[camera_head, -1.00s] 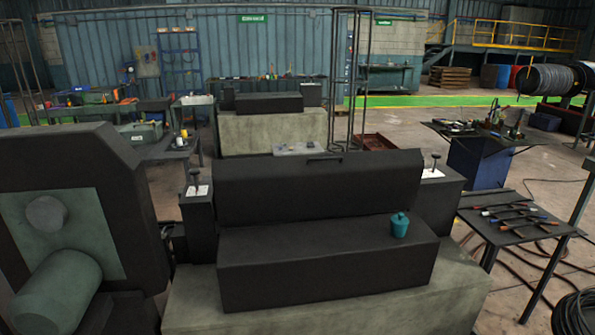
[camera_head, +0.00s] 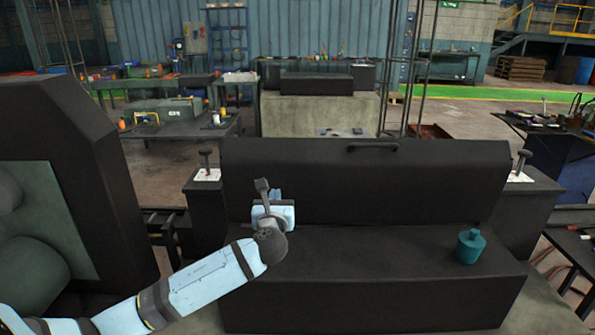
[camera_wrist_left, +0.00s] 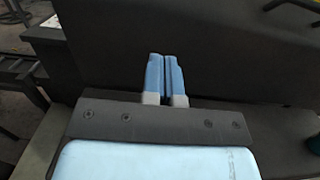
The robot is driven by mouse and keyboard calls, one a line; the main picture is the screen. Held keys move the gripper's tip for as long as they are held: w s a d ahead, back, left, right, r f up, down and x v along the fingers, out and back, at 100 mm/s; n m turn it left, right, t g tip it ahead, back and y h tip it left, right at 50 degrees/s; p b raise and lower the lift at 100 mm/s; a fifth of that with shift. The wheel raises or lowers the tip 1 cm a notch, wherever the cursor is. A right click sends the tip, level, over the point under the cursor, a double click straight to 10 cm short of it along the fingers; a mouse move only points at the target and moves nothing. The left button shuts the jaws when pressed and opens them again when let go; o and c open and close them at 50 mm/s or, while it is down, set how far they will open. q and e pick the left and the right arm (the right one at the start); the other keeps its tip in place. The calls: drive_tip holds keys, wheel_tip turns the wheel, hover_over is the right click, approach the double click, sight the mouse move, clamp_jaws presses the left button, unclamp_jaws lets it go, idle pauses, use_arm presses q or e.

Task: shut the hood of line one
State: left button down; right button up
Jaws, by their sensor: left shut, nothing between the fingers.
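The dark hood (camera_head: 365,180) of the near machine stands behind a dark box-shaped front part (camera_head: 380,275); whether it is fully shut I cannot tell. A handle bar (camera_head: 373,147) runs along the hood's top edge, and part of it shows in the left wrist view (camera_wrist_left: 285,5). My left gripper (camera_head: 275,194) is in front of the hood's left part, above the front box. In the left wrist view its blue fingers (camera_wrist_left: 165,75) are shut together with nothing between them, with the dark hood face beyond. My right gripper is not in view.
A teal canister (camera_head: 470,246) stands on the front box at the right. Posts with knobs on white plates flank the hood, at left (camera_head: 206,172) and right (camera_head: 520,172). A large dark housing (camera_head: 75,180) stands at the left. A similar machine (camera_head: 318,110) stands behind.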

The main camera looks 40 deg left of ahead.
sight(279, 164)
use_arm(q)
drive_tip(key=x, duration=1.3)
drive_tip(key=shift+w+a, duration=0.15)
drive_tip(key=shift+a, duration=0.1)
drive_tip(key=shift+r, duration=0.15)
